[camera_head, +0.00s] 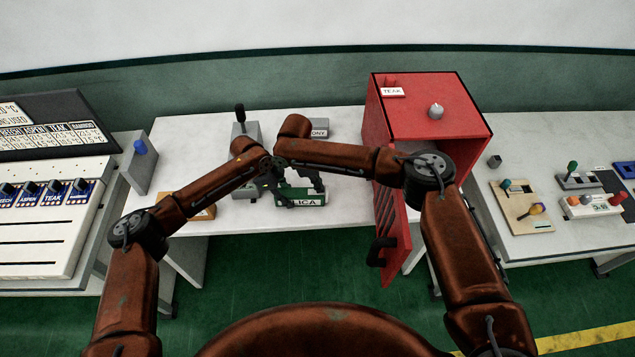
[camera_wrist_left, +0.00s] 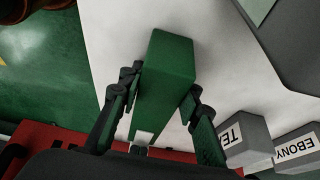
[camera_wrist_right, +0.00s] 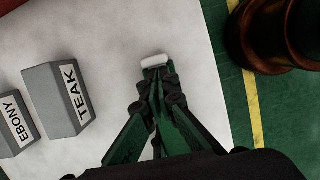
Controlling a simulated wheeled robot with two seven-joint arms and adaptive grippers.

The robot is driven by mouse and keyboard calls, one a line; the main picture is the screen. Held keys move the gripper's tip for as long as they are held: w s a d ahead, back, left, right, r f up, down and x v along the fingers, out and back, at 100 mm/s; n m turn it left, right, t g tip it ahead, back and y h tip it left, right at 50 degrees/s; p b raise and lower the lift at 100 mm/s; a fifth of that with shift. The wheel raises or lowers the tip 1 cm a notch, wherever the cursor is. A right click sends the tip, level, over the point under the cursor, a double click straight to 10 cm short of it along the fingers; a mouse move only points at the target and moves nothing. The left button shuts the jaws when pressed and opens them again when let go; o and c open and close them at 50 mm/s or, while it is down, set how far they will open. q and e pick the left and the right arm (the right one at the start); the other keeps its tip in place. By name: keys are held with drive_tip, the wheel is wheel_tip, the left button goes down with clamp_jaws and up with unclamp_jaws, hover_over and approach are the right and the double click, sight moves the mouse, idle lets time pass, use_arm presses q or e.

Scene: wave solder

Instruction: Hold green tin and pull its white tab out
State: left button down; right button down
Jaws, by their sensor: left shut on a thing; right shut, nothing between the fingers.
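The green tin (camera_head: 297,192) is at the front of the middle table, its label partly covered and reading "LICA". My left gripper (camera_head: 272,184) is shut on it; in the left wrist view the tin (camera_wrist_left: 165,75) lies between the two fingers. A white tab (camera_wrist_left: 143,138) shows at the tin's lower end there. My right gripper (camera_head: 312,182) is shut and empty beside the tin. In the right wrist view a white piece (camera_wrist_right: 155,61) lies at its fingertips (camera_wrist_right: 157,72); whether it touches the tin is hidden.
A red cabinet (camera_head: 432,118) with its door (camera_head: 392,235) open stands to the right. Grey blocks labelled TEAK (camera_wrist_right: 57,100) and EBONY (camera_wrist_right: 15,125) stand on the table. A grey lever box (camera_head: 246,131) stands behind my left arm. A control panel (camera_head: 50,225) is at the left.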

use_arm(q)
drive_tip(key=shift+a+f, duration=0.1)
drive_tip(key=shift+f, duration=0.05)
drive_tip(key=shift+s, duration=0.1)
use_arm(e)
drive_tip(key=d, duration=0.5)
drive_tip(key=shift+s+d, duration=0.1)
drive_tip(key=shift+s, duration=0.05)
use_arm(q)
drive_tip(key=shift+a, duration=0.1)
use_arm(e)
drive_tip(key=shift+d, duration=0.15)
use_arm(q)
drive_tip(key=c, duration=1.3)
unclamp_jaws()
drive_tip(key=shift+d, duration=0.2)
use_arm(e)
drive_tip(key=d+r+v, duration=0.1)
drive_tip(key=d+v, duration=0.1)
drive_tip(key=v, duration=0.7)
hover_over(327, 189)
use_arm(q)
drive_tip(key=shift+r, duration=0.2)
